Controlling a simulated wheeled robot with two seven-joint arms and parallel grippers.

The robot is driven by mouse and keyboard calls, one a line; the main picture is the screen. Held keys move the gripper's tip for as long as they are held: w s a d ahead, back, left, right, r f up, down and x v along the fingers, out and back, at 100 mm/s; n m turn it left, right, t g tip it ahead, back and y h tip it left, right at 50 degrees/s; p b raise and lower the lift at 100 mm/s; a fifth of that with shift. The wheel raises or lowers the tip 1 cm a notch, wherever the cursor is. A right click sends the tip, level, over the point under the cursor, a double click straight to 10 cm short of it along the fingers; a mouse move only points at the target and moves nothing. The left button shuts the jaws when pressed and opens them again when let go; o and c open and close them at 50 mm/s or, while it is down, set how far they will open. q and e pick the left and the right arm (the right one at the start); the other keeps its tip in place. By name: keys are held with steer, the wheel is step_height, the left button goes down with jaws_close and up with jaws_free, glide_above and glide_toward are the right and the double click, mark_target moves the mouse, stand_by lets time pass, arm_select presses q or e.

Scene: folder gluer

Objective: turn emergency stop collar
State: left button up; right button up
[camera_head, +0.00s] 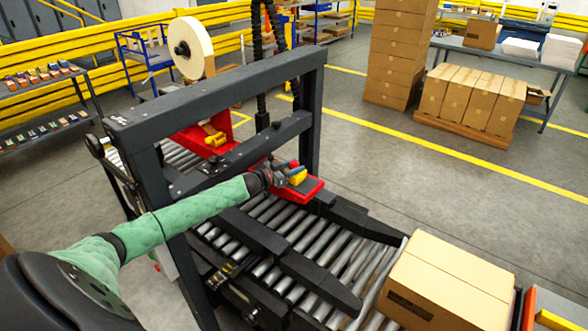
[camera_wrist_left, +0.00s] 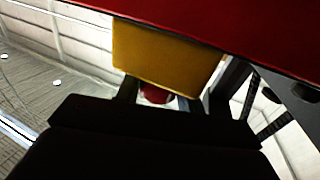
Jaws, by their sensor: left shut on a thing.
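The emergency stop is a yellow box (camera_head: 298,177) on a red machine part above the roller conveyor. In the left wrist view the yellow box (camera_wrist_left: 165,55) fills the upper middle, under a red surface. The red emergency stop collar (camera_wrist_left: 154,93) projects from the box, partly hidden by my gripper. My left gripper (camera_head: 284,173) reaches the box from the left. In the left wrist view its two dark fingers (camera_wrist_left: 160,98) stand on either side of the collar, shut on it. My right gripper is in neither view.
A black frame (camera_head: 230,95) spans the roller conveyor (camera_head: 300,228), close around my left arm. A cardboard box (camera_head: 450,280) sits on the rollers at lower right. Stacked cartons (camera_head: 398,50) stand behind on the floor. Open floor lies right of the conveyor.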

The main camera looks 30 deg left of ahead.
arm_select(q)
steer(key=shift+f+m+g+h, duration=0.1)
steer(key=shift+m+g+h, duration=0.25)
steer(key=shift+h, duration=0.25)
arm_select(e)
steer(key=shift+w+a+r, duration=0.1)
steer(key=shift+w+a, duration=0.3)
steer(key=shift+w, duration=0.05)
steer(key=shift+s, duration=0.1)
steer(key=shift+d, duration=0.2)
